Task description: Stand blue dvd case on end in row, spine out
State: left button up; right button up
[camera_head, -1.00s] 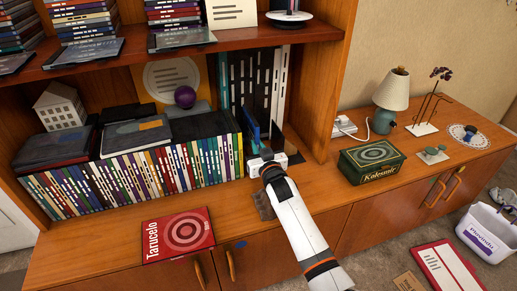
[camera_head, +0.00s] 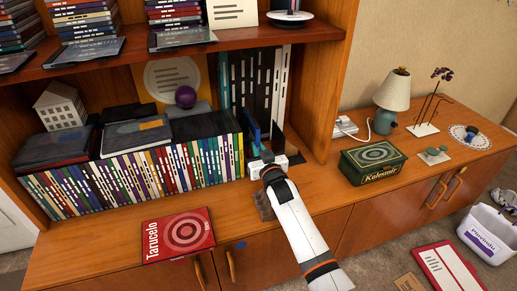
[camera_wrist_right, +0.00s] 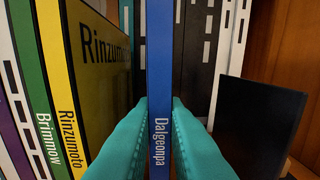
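The blue DVD case (camera_head: 252,132) stands upright in the lower shelf bay, right of the row's end. In the right wrist view the blue case (camera_wrist_right: 159,80) shows its spine, lettered Dalgeonpa, facing me. My right gripper (camera_wrist_right: 159,125) has its teal fingers on both sides of the spine, low down, touching it. In the head view my right gripper (camera_head: 262,158) partly hides the case's lower part. The row of cases (camera_head: 135,178) stands spine out to the left. Its yellow end case (camera_wrist_right: 85,70), lettered Rinzumoto, is apart from the blue one. My left gripper is out of view.
A black panel (camera_wrist_right: 258,125) stands right of the blue case. Tall black and white binders (camera_head: 262,80) stand behind. Dark cases lie flat on the row. A red Tarucelo box (camera_head: 178,235) lies on the front ledge; a green Kolesmir box (camera_head: 372,167) sits right.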

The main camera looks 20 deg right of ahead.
jog(key=o, duration=0.5)
jog(key=shift+o, duration=0.2)
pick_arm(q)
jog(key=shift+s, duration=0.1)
pick_arm(e)
jog(key=shift+s, duration=0.1)
pick_arm(q)
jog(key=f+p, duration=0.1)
jog(key=p, duration=0.2)
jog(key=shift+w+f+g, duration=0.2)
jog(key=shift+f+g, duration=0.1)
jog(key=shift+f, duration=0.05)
pick_arm(e)
jog(key=s, duration=1.2)
jog(key=shift+d, duration=0.25)
